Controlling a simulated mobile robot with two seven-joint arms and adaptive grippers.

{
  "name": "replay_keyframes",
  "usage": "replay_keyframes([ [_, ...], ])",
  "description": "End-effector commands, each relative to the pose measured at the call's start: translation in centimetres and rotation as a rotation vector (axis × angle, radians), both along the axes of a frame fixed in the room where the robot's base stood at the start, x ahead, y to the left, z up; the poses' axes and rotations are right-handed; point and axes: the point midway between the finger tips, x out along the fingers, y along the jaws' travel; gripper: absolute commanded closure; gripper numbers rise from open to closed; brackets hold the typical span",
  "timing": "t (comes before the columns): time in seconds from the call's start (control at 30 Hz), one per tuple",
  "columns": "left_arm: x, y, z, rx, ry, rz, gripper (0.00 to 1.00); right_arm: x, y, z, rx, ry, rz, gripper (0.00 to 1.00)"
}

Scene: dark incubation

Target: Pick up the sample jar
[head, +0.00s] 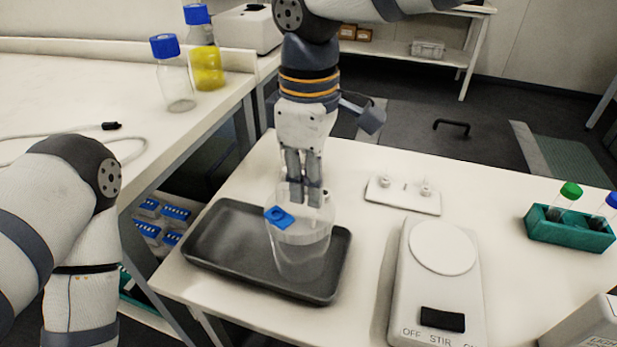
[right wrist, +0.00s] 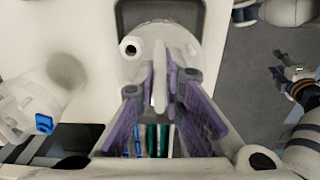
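The sample jar (head: 300,250), a clear container with a blue patch near its rim, stands upright over the dark tray (head: 215,245). I cannot tell whether its base touches the tray. My right gripper (head: 308,202) points down at the jar's rim, its two fingers close together. In the right wrist view a thin pale strip of the jar (right wrist: 159,75) shows between the fingers, which look closed on it; the exact contact is hard to see. My left arm shows at the left of the head view, its gripper out of frame.
A white balance or stirrer (head: 440,270) stands right of the tray. Behind it lies a small white plate with knobs (head: 402,194). A green rack (head: 570,232) holds capped tubes. Blue-capped bottles (head: 175,85) stand on the left bench. Table between plate and rack is clear.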

Motion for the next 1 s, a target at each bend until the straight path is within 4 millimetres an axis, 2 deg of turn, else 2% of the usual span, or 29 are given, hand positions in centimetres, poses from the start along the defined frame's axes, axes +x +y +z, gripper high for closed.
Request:
replay_keyframes([
  [0.27,0.1,0.0,0.1,0.0,-0.003,0.0,0.6,0.0,0.0,0.2,0.0,-0.002,-0.001,1.0],
  [0.7,1.9,0.0,1.8,0.0,-0.072,0.0,0.6,0.0,0.0,5.8,0.0,-0.009,-0.001,1.0],
  [1.0,1.9,0.0,1.7,0.0,-0.071,0.0,0.6,0.0,0.0,6.1,0.0,-0.001,0.0,1.0],
])
